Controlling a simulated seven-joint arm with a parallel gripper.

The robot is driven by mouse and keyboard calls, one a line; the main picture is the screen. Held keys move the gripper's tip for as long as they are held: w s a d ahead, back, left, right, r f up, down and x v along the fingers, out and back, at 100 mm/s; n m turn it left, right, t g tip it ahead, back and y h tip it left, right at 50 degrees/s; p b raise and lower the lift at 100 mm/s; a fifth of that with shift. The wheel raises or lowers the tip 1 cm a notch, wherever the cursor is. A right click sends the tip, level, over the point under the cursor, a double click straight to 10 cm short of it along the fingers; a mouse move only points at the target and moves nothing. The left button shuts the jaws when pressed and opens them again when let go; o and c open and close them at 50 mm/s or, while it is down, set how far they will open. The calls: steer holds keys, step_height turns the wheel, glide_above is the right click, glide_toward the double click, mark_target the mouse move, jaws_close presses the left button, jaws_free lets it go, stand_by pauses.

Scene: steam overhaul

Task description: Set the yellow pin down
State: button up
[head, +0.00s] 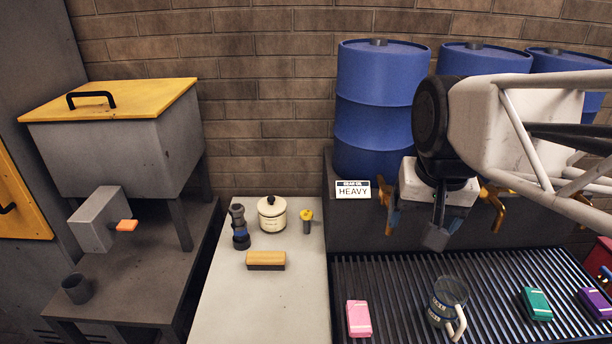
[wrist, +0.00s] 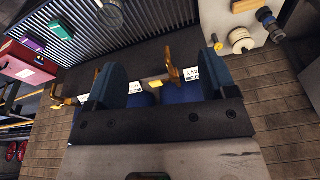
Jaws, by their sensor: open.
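The yellow pin (head: 306,215) stands on the pale bench top (head: 290,300), just right of a cream lidded pot (head: 272,216). It has a yellow head and a darker shank. In the wrist view the pin (wrist: 219,47) shows small beside the pot (wrist: 241,41). My gripper (head: 438,236) is well to the right of the pin, in front of the blue barrels and above the ribbed rack. In the wrist view my gripper (wrist: 158,78) has its two fingers wide apart, with nothing held between them.
A dark blue-banded tool (head: 239,227) and a brush (head: 265,260) are also on the bench. The ribbed rack (head: 400,290) holds a jug (head: 445,302) and pink, green and purple blocks. Barrel taps (head: 493,205) project close to my gripper. The bench front is clear.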

steer(key=w+a+r+m, duration=0.1)
steer(key=w+r+m, duration=0.1)
steer(key=w, duration=0.4)
steer(key=w+a+r+m, duration=0.1)
steer(key=w+a+r, duration=0.1)
steer(key=w, duration=0.5)
steer(key=m+g, duration=0.2)
steer(key=m, duration=0.9)
glide_above(307, 220)
steer(key=w, duration=0.2)
step_height(307, 220, down, 7)
step_height(307, 220, down, 31)
steer(key=shift+w+r, duration=0.1)
steer(key=shift+w, duration=0.05)
steer(key=shift+f, duration=3.95)
steer(key=shift+c, duration=0.2)
